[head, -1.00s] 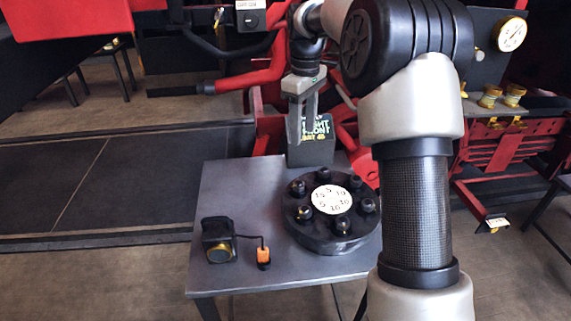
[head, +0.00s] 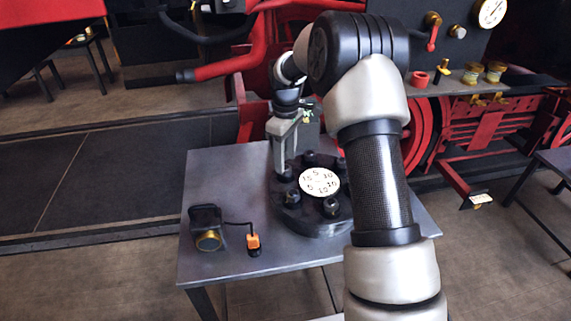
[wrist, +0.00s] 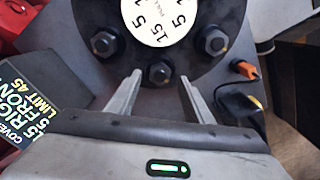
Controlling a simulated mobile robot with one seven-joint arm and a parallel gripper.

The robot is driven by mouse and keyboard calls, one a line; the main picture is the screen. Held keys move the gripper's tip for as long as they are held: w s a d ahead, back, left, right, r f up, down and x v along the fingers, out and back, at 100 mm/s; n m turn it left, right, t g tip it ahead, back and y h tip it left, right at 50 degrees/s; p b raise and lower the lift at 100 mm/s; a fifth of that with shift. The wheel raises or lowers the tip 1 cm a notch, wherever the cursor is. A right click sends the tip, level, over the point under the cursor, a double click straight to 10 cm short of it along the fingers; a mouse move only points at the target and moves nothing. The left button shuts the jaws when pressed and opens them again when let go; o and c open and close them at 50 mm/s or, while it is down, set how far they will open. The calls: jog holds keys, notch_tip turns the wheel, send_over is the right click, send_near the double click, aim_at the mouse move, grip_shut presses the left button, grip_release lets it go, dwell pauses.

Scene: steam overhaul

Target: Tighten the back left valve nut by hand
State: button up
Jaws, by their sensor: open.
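A round black valve cover (head: 310,220) with several dark nuts around its rim and a white numbered dial (head: 319,182) lies on the grey table. The back left nut (head: 286,174) is partly hidden by my gripper (head: 281,168) in the head view. In the wrist view this nut (wrist: 160,73) sits between the two fingertips of my gripper (wrist: 160,79), with a gap on each side. The fingers are open and point down at it. How far they reach down around it is unclear. Neighbouring nuts (wrist: 103,42) and (wrist: 214,41) flank it.
A dark box with a lettered label (wrist: 32,100) stands close beside the gripper. A black device with a brass end (head: 207,228) and an orange-topped piece (head: 253,242) lie at the table's left front. The left part of the table (head: 222,180) is clear.

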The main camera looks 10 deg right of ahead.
jog(key=shift+f, duration=1.25)
jog(key=c, duration=1)
jog(key=shift+c, duration=0.2)
jog(key=shift+m, duration=0.4)
jog(key=m, duration=0.4)
jog(key=shift+m, duration=0.3)
jog(key=m, duration=0.4)
jog(key=shift+m, duration=0.3)
